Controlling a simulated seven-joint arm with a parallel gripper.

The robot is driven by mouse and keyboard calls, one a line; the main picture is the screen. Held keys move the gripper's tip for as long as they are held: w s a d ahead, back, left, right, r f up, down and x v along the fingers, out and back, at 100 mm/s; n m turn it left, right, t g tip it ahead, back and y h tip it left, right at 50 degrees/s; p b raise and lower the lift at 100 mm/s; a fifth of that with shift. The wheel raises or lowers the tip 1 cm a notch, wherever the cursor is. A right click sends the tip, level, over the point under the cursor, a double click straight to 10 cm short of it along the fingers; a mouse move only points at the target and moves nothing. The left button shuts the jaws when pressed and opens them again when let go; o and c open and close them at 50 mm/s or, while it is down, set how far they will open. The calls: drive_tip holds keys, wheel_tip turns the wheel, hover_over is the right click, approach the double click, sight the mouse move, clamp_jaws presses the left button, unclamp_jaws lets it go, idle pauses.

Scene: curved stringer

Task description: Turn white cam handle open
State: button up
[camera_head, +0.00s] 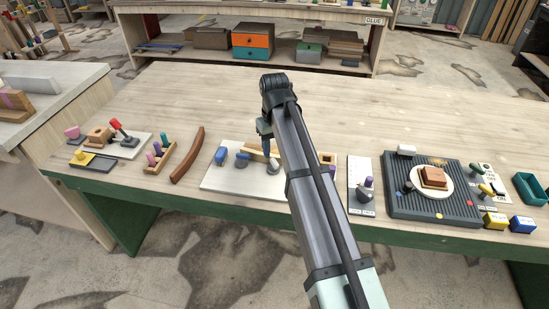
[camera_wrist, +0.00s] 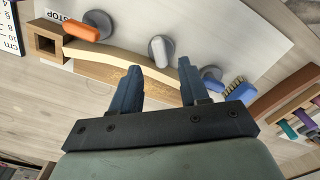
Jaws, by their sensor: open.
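The white cam handle (camera_wrist: 158,51) sits on a grey round base on the pale board (camera_wrist: 225,45), at the middle of the wrist view. It lies beside the outer edge of a curved light wooden strip (camera_wrist: 108,57). My gripper (camera_wrist: 160,69) is open, its two dark blue fingers apart and empty. The strip and the cam show in the gap just beyond the fingertips; I cannot tell the height between them. In the head view my gripper (camera_head: 268,150) points down over the board (camera_head: 215,181), and my arm hides part of it.
An orange handle (camera_wrist: 88,32) and another grey cam base (camera_wrist: 210,73) flank the white one. A blue brush (camera_wrist: 241,92) lies beside the strip. A square wooden block (camera_wrist: 47,41) stands at the strip's end. A grey ribbed mat (camera_head: 400,209) lies right of the board in the head view.

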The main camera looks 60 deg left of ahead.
sight(274, 161)
drive_tip(key=shift+f, duration=2.4)
clamp_jaws()
